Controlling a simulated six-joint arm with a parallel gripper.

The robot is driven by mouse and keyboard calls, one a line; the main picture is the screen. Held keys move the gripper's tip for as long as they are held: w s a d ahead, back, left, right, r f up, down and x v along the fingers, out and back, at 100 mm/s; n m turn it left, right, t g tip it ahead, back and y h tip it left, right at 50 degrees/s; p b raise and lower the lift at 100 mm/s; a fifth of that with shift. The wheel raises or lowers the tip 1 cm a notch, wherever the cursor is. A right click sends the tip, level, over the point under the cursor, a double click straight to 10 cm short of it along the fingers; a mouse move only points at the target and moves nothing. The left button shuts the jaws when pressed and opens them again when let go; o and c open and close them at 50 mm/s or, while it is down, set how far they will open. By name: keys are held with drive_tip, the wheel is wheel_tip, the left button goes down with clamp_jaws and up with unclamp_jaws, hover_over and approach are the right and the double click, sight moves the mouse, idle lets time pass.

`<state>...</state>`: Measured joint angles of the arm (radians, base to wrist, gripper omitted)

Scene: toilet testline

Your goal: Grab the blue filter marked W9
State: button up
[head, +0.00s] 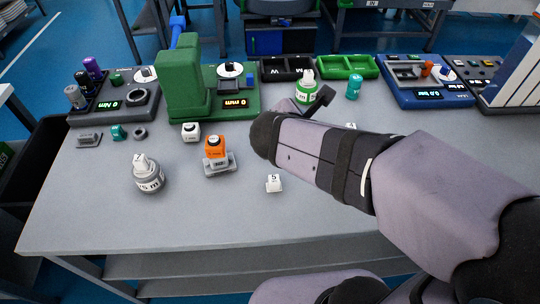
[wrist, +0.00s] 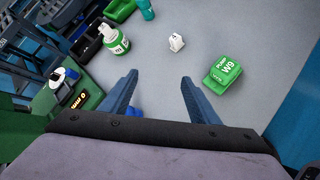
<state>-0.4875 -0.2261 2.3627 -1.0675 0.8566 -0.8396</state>
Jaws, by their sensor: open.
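My gripper (wrist: 159,77) is open and empty above the grey table, its two dark blue fingers spread apart. In the wrist view, a green block marked W9 (wrist: 227,70) sits on a green base to the right of the right finger, apart from it. No blue filter with a readable W9 shows. A small blue thing (wrist: 132,111) shows partly by the base of the left finger; I cannot tell what it is. In the head view my arm hides the table around the W9 block, and only part of my gripper (head: 321,97) shows.
A white-topped green round part (wrist: 115,40) and a small white block (wrist: 176,42) stand beyond the fingers. The green press (head: 183,80) stands left of my arm. An orange-topped part (head: 215,147) and a grey round part (head: 149,178) stand nearer.

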drive_tip(key=w+a+r+n+t+y+b, duration=0.25)
drive_tip(key=w+a+n+t+b, duration=0.2)
drive_tip(key=a+n, duration=0.6)
drive_tip(key=f, duration=1)
drive_tip(key=shift+w+d+f+p, duration=0.1)
drive_tip(key=shift+w+d+p, duration=0.1)
drive_tip(key=shift+d+p, duration=0.15)
drive_tip(key=shift+f, duration=0.5)
drive_tip(key=shift+x, duration=3.65)
drive_tip(key=shift+c, duration=0.4)
drive_tip(key=c, duration=1)
drive_tip(key=shift+r, duration=0.1)
drive_tip(key=shift+c, duration=0.5)
drive_tip(key=shift+r+t, duration=0.1)
drive_tip(key=shift+t, duration=0.15)
